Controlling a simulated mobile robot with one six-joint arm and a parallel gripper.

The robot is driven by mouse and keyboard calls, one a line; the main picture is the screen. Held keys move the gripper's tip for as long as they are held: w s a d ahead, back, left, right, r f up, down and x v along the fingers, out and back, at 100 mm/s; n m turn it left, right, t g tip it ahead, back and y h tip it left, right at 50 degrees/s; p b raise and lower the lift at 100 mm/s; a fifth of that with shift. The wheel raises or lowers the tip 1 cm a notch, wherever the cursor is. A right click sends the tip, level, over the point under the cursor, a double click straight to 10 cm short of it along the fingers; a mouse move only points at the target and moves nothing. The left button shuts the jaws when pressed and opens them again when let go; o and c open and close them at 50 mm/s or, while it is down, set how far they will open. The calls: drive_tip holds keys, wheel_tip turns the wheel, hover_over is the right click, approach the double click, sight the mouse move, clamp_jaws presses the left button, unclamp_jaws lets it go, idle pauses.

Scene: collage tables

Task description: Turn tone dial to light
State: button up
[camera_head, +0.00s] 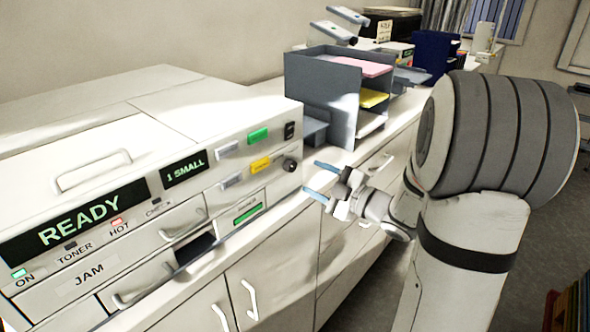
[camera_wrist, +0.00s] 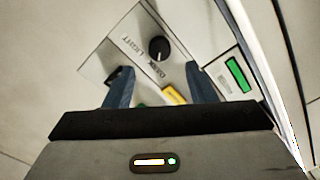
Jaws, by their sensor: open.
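The tone dial (camera_head: 290,165) is a small round black knob at the right end of the copier's front panel. In the wrist view the dial (camera_wrist: 159,49) sits beyond my fingertips, roughly between them, with the words LIGHT and DARK printed beside it. It has a small pale mark, near the side facing DARK, but its exact setting is hard to tell. My gripper (camera_head: 321,180) is open and empty, with its blue fingers pointing at the panel just right of the dial and apart from it. The fingers (camera_wrist: 161,88) also show in the wrist view.
The copier (camera_head: 190,115) has a READY display, a yellow button (camera_head: 261,164), green button (camera_head: 257,135) and black switch (camera_head: 290,130). A grey paper organizer (camera_head: 322,90) stands behind my gripper on the white counter. Cabinet doors (camera_head: 270,275) lie below.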

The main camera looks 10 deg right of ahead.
sight(293, 167)
drive_tip(key=p+x, duration=0.1)
drive_tip(key=x, duration=0.5)
drive_tip(key=shift+w+a, duration=0.2)
drive_tip(key=shift+w, duration=0.1)
